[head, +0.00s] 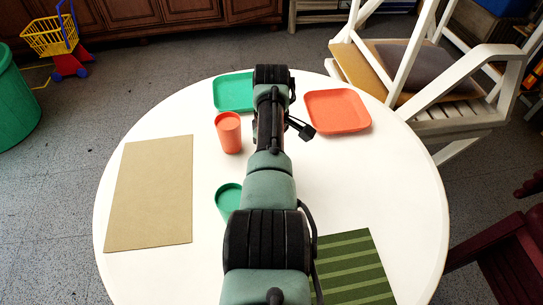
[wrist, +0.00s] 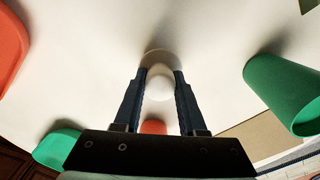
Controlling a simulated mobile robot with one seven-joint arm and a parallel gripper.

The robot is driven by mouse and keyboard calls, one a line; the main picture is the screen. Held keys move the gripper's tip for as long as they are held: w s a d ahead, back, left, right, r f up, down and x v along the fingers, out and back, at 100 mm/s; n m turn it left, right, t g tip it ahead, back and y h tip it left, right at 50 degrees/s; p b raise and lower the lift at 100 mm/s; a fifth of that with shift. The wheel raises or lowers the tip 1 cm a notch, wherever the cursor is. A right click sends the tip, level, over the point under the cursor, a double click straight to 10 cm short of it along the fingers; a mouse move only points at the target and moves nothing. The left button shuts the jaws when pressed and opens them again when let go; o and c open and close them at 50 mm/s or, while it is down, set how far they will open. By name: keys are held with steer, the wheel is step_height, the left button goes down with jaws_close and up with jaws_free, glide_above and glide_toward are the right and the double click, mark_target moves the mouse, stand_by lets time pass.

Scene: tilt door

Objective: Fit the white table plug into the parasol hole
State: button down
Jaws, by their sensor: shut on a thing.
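My gripper (wrist: 160,76) shows in the wrist view with its two dark blue fingers closed on either side of the white table plug (wrist: 159,88), a small pale round piece. A beige curved edge shows just past the fingertips; I cannot tell whether it is the plug's rim or the parasol hole. The parasol hole is not clearly seen. I cannot tell whether the plug touches the table. In the head view my own arm covers the middle of the round white table (head: 390,190) and hides the fingers and the plug.
A green cup (head: 229,200), an orange cup (head: 229,133), a green plate (head: 232,92) and an orange plate (head: 338,111) stand around the arm. A beige mat (head: 150,195) lies left, a green striped mat (head: 352,265) near right. The table's right side is clear.

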steer(key=shift+f+b, duration=0.45)
steer(key=shift+f, duration=0.15)
steer(key=shift+c, duration=2)
jaws_free()
step_height(320, 180, up, 13)
steer(key=p, duration=0.3)
